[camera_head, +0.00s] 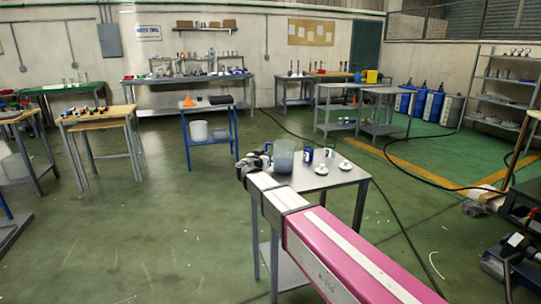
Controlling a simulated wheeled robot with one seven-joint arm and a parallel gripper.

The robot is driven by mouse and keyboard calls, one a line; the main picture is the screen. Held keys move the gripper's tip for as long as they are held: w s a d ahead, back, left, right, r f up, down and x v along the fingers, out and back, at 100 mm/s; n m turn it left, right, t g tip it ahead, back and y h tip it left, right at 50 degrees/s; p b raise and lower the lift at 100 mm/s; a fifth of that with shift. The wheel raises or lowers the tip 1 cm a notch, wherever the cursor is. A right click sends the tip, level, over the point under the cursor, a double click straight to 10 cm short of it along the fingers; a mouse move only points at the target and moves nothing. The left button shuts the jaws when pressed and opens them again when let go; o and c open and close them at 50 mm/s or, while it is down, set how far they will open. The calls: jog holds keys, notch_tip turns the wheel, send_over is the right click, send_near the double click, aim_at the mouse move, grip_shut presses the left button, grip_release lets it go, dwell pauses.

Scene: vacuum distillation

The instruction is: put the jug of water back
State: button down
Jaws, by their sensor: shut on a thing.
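The jug of water (284,156) is a translucent blue-grey vessel at the far left corner of the small grey metal table (335,178). It looks upright. My pink and white arm reaches in from the bottom right to this corner. My gripper (262,158) is at the jug's left side and is shut on it, seemingly at the handle side. The fingertips are small and partly hidden by the wrist. Whether the jug's base touches the tabletop is hidden behind my arm.
Blue mugs (308,154) and small white items (321,169) stand on the same table, right of the jug. Dark cables cross the floor at right.

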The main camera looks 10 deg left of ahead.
jog(key=shift+w+f, duration=0.1)
dwell(0.3)
jog(key=c, duration=1.6)
grip_release()
jog(key=shift+f, duration=0.15)
jog(key=o, duration=0.4)
jog(key=shift+s, duration=0.4)
jog(key=v, duration=1.1)
jog(key=shift+s+a, duration=0.1)
jog(key=shift+s, duration=0.05)
